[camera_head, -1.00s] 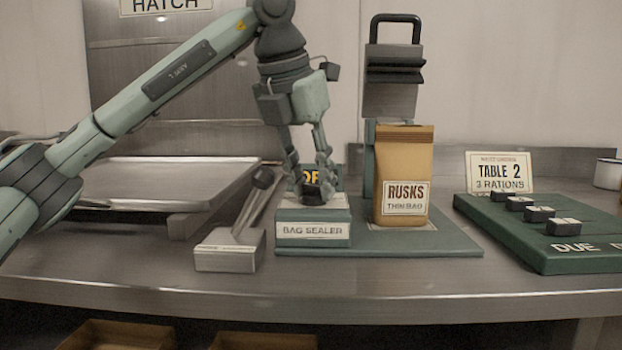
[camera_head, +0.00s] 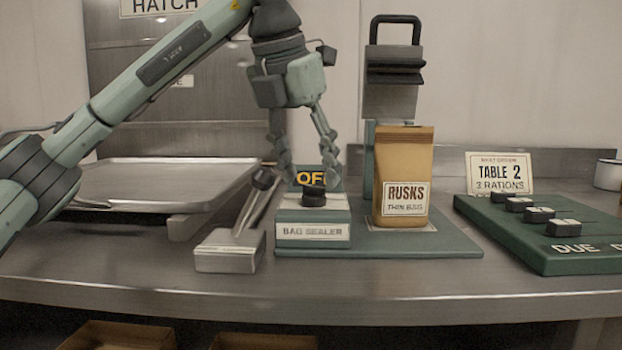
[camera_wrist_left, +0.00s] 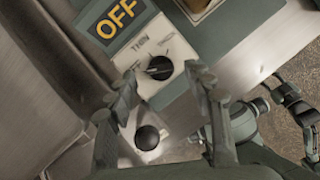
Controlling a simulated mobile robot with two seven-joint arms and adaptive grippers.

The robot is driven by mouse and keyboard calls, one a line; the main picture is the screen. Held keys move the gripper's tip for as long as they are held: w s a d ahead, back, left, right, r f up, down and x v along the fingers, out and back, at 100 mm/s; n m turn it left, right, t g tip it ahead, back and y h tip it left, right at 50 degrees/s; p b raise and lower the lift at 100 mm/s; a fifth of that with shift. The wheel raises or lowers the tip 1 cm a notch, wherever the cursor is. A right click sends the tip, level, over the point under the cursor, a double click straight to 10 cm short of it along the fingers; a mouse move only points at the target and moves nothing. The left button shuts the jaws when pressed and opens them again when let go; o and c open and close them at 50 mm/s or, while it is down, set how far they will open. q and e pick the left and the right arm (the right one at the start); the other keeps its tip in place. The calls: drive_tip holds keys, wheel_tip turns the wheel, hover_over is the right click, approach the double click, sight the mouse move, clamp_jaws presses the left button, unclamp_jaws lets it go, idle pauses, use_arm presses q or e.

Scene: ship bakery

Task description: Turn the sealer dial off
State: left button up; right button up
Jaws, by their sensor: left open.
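The bag sealer (camera_head: 313,232) is a green box with a white sloped face, and its black dial (camera_head: 313,196) sits on top. In the left wrist view the dial (camera_wrist_left: 159,68) shows on a white plate marked THIN and THICK; its exact setting is hard to read. A yellow OFF sign (camera_wrist_left: 120,14) stands behind it, partly hidden in the head view. My left gripper (camera_head: 306,178) is open above the dial, its fingers to either side and apart from it. Grey-green parts of mine (camera_wrist_left: 285,100) show at the right of the wrist view, probably the right arm.
A small box with a ball-topped lever (camera_head: 230,250) stands just left of the sealer. A rusks bag (camera_head: 403,180) stands on the sealer's base under the press head (camera_head: 390,80). A tray (camera_head: 160,180) lies at left, a green order board (camera_head: 560,250) at right.

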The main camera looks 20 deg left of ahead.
use_arm(q)
drive_tip(key=v, duration=0.9)
drive_tip(key=shift+s+r, duration=0.2)
drive_tip(key=shift+r, duration=0.05)
